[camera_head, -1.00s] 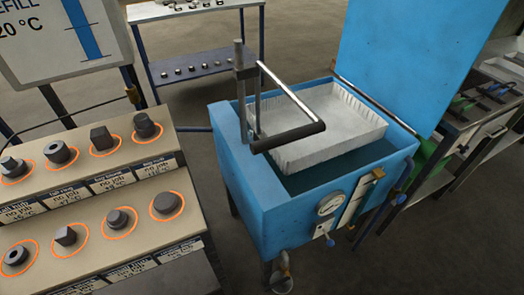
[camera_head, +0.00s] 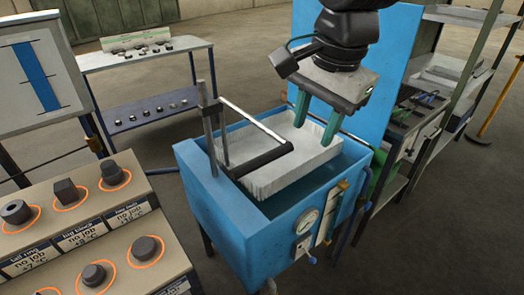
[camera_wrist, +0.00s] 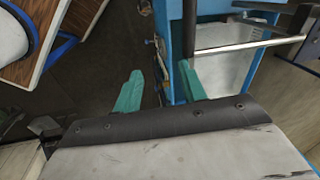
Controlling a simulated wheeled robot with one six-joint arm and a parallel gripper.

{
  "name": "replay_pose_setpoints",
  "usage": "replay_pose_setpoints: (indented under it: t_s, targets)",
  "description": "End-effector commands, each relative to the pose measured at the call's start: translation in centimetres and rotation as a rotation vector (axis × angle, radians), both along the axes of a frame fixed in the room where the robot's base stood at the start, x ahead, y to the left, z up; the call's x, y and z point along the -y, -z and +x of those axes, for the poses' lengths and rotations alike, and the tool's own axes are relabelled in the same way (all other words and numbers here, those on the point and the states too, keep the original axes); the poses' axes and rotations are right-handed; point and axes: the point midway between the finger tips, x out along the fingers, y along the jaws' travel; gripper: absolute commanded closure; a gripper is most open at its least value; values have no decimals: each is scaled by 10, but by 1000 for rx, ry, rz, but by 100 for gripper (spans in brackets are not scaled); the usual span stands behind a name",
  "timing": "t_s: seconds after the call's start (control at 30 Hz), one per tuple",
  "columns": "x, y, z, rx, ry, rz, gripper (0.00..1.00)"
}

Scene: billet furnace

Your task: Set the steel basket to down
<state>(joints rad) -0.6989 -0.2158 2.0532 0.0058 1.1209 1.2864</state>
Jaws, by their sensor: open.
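The steel basket (camera_head: 290,185) is a pale, shallow box with ribbed sides in the mouth of the blue tank (camera_head: 255,235). Its walls show above the dark liquid, with its rim near the tank's rim. A bright lever with a dark grip (camera_head: 264,163) runs from an upright post (camera_head: 209,130) at the tank's left side across the basket. My gripper (camera_head: 316,118) is open and empty, fingers pointing down, behind and right of the grip in the head view. In the wrist view the gripper (camera_wrist: 162,73) has its green fingers apart, with the basket (camera_wrist: 222,78) beyond the right finger.
The tank's blue lid (camera_head: 392,75) stands open behind my gripper. A gauge (camera_head: 307,221) and valves are on the tank's front. Shelves (camera_head: 150,95) with small parts stand behind, and a rack (camera_head: 415,130) stands at right.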

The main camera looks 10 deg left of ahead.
Motion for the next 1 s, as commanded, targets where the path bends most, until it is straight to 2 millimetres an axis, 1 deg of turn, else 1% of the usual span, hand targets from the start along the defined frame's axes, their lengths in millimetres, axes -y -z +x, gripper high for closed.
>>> replay_pose_setpoints:
  t_s: [0.03,0.1,0.2,0.23,0.37,0.6,0.7,0.83,1.0]
  targets:
    - [-26,0,-2,-9,20,10,59]
    - [-49,0,-4,-16,60,24,59]
    - [-68,1,-7,-23,96,37,59]
    - [-72,2,-7,-25,102,39,59]
    - [-77,14,-6,-28,114,41,59]
    - [-81,52,-1,-28,113,40,59]
    - [-83,64,1,-26,113,41,59]
    - [-84,74,2,-26,113,42,59]
    - [-85,76,2,-25,113,43,59]
